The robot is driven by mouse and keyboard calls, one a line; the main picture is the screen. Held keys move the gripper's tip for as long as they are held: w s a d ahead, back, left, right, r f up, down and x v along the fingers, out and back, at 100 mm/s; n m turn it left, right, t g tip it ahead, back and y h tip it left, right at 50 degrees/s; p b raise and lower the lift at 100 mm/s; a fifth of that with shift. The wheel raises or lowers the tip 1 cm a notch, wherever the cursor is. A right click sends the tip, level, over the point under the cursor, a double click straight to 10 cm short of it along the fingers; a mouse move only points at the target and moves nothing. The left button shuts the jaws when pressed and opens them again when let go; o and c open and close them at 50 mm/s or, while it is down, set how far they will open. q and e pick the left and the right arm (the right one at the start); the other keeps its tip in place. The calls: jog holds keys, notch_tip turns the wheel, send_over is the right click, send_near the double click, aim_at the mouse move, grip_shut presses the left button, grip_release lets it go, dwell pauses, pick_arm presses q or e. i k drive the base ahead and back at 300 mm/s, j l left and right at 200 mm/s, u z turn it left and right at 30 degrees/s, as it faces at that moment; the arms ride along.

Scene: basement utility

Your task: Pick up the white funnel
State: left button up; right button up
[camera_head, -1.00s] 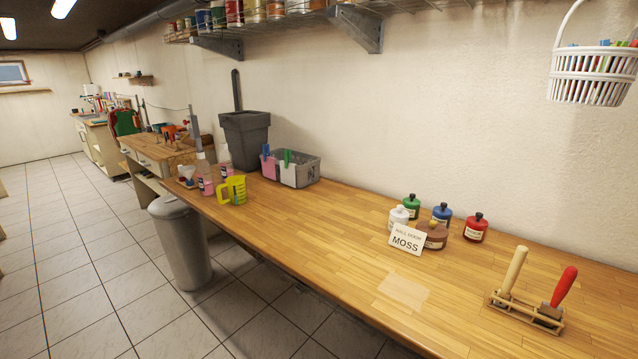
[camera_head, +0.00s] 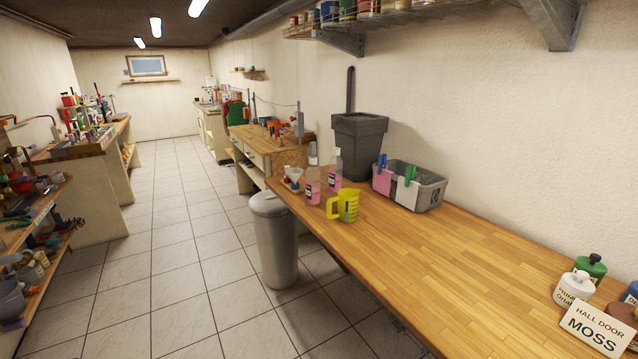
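A small white funnel-shaped thing (camera_head: 293,173) shows at the far left end of the long wooden workbench (camera_head: 440,240), left of two clear bottles with pink liquid (camera_head: 313,187). It is small and far off, so its exact shape and what it rests on are hard to tell. Neither of my grippers is in view.
Behind are a dark grey bin (camera_head: 359,145) and a grey basket (camera_head: 430,190) with cloths. A metal trash can (camera_head: 277,245) stands by the bench end. Tiled floor (camera_head: 180,250) is clear to the left.

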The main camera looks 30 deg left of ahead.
aim_at(294, 173)
jog(key=i+j, duration=0.15)
jog(key=j, duration=0.2)
jog(key=i+j, duration=0.15)
jog(key=j, duration=0.15)
jog(key=i+j+z, duration=0.1)
jog(key=j, duration=0.25)
jog(key=i+j, duration=0.15)
jog(key=j, duration=0.15)
jog(key=i+j+z, duration=0.1)
jog(key=j, duration=0.25)
jog(key=i+j, duration=0.15)
jog(key=j, duration=0.2)
jog(key=j+z, duration=0.15)
jog(key=j, duration=1.1)
jog(key=k+j, duration=0.15)
jog(key=j, duration=0.2)
jog(key=k+j+z, duration=0.1)
jog(key=j, duration=0.25)
jog(key=k, duration=0.05)
